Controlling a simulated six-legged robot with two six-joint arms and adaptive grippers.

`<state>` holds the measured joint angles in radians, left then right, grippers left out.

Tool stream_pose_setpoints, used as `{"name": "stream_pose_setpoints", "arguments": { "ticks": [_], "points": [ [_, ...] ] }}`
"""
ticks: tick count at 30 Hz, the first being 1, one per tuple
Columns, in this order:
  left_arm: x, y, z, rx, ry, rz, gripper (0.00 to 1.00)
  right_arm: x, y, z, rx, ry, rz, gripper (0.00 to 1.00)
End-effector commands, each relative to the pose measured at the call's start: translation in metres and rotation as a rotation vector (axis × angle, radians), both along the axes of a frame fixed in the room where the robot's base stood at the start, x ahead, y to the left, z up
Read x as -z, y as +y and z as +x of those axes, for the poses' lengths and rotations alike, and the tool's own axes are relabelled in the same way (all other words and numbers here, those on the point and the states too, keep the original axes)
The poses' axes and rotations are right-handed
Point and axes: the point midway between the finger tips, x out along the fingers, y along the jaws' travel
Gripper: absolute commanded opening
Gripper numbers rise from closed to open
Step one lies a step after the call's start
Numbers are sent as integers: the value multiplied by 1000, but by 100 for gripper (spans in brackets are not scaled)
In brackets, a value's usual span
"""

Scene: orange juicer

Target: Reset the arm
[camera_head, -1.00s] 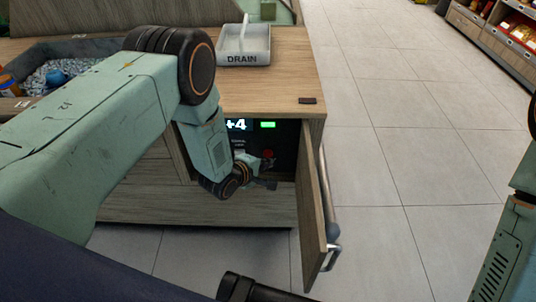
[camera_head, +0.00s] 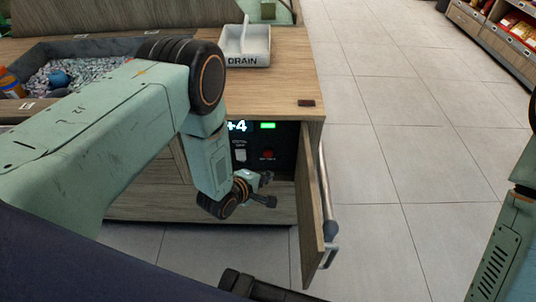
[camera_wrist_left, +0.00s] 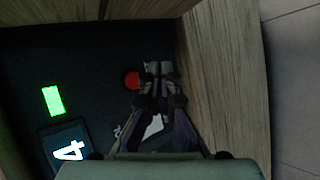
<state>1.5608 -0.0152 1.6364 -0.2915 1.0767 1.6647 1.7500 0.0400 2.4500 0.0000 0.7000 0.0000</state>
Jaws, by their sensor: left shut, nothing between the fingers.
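My left arm comes in from the left in the head view and bends down in front of an open cabinet. Its gripper (camera_head: 268,189) is shut and empty, just outside the cabinet opening. In the left wrist view the gripper (camera_wrist_left: 158,72) is closed in front of a dark control panel (camera_head: 283,138). The panel has a display reading "+4" (camera_head: 237,126), a green light (camera_head: 267,125), a white switch (camera_head: 240,155) and a red button (camera_head: 268,154). The red button also shows in the wrist view (camera_wrist_left: 132,80).
The open wooden door (camera_head: 311,205) with a metal handle (camera_head: 329,215) stands close right of my left gripper. A gravel bin (camera_head: 100,70) is at left. The tiled floor at right is clear.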

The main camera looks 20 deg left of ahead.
Motion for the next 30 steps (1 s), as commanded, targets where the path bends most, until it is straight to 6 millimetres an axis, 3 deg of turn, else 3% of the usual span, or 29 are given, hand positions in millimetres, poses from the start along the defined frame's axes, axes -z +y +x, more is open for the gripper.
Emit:
{"name": "stream_pose_setpoints", "arguments": {
  "ticks": [14,19,23,30],
  "points": [
    [0,0,0,4,-2,6,0,0,0,0,0,0,0,0],
    [4,2,-2,92,-25,149,0,0,0,0,0,0,0,0],
    [23,10,-35,225,23,362,0,0,0,0,0,0,0,0],
    [48,31,-131,547,196,705,0,-2,0,0,0,0,0,0]
  ]
}}
